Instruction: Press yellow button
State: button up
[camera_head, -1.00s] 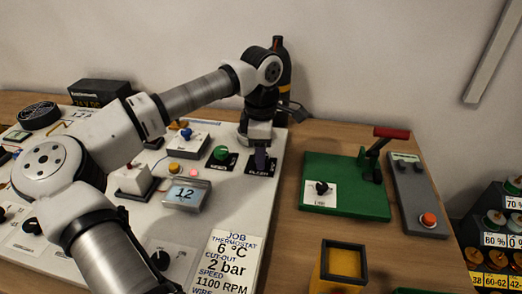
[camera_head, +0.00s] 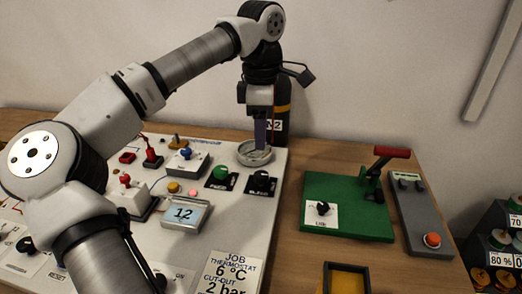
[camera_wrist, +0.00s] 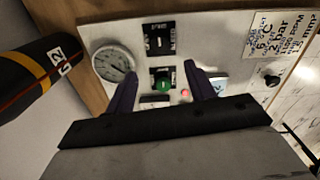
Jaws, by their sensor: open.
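The small yellow button (camera_head: 173,187) sits on the white panel (camera_head: 225,225), left of a pink-red light (camera_head: 193,193) and just above the display reading 12 (camera_head: 184,214). My gripper (camera_head: 260,147) points down above the round gauge at the panel's far right corner, right of the button and apart from it. In the wrist view my gripper's two fingers (camera_wrist: 160,88) stand wide apart with nothing between them. The green knob (camera_wrist: 162,84) shows below and between them, and the red light (camera_wrist: 186,92) near the right finger. I cannot make out the yellow button there.
Near my gripper are the round gauge (camera_head: 255,154), a green knob (camera_head: 220,173) and a black knob (camera_head: 262,179). A dark bottle (camera_head: 282,120) stands behind. A blue-topped switch (camera_head: 186,154) rises beyond the button. A green board with a red-handled lever (camera_head: 391,152) is at right.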

aim_at(172, 187)
jog(key=k, duration=1)
